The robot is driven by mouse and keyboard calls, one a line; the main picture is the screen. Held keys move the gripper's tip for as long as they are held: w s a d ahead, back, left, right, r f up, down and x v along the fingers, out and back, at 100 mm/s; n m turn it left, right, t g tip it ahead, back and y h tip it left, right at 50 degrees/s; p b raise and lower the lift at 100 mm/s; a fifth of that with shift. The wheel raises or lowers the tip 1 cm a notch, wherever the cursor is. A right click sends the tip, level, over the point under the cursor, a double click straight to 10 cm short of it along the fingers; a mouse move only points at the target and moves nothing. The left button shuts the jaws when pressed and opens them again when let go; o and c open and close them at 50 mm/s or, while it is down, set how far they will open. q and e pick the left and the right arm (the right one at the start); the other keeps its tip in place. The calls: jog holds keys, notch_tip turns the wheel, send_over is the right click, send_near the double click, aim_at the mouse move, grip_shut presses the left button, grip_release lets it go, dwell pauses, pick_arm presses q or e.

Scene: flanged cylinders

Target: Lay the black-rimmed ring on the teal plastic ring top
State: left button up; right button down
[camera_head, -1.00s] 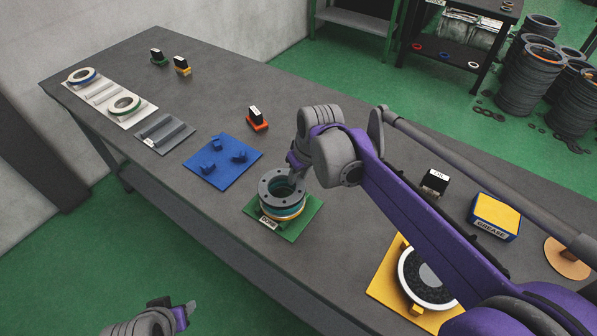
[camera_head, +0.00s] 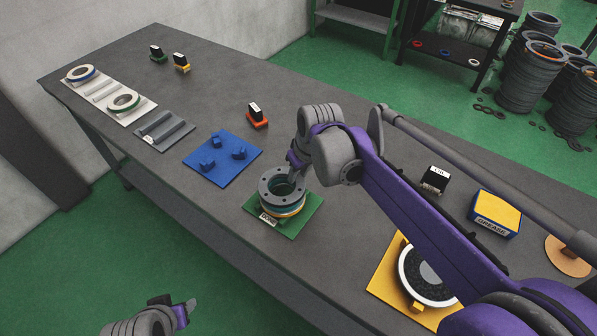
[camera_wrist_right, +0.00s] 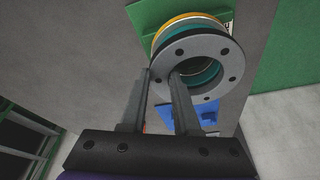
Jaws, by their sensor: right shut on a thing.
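The black-rimmed ring (camera_wrist_right: 225,49), a grey flange with bolt holes, is over the stack on the green plate; it also shows in the head view (camera_head: 266,187). The teal ring (camera_wrist_right: 160,55) shows as a band just beneath it, above a yellow-orange band. The ring looks level and roughly centred; I cannot tell whether it touches the teal ring. My right gripper (camera_wrist_right: 159,74) is shut on the ring's wall, one finger inside the opening and one outside. In the head view my right gripper (camera_head: 295,168) is partly hidden. My left gripper (camera_head: 176,305) is off the table's front edge, its jaw gap unclear.
The green plate (camera_head: 313,203) bears the stack. A blue plate with pegs (camera_head: 217,174) lies to the left, a yellow plate (camera_head: 385,284) with a black-and-white disc to the right. A red-based block (camera_head: 257,121) stands behind. A grease box (camera_head: 495,214) is at right.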

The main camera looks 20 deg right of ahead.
jog(key=shift+f, duration=0.3)
jog(key=c, duration=0.6)
grip_release()
jog(key=shift+o, duration=0.2)
jog(key=v, duration=1.1)
jog(key=shift+s+f, duration=0.1)
jog(key=s+f+m, duration=0.1)
jog(key=s+f, duration=0.3)
jog(key=s, duration=0.2)
jog(key=s+d+f+m+t+p, duration=0.1)
jog(key=s+f, duration=0.4)
jog(key=s+f+m+t+h+p, duration=0.1)
jog(key=s+f, duration=0.3)
jog(key=s, duration=0.2)
jog(key=shift+s+d+f, duration=0.2)
jog(key=shift+s+f, duration=0.1)
jog(key=shift+s, duration=0.05)
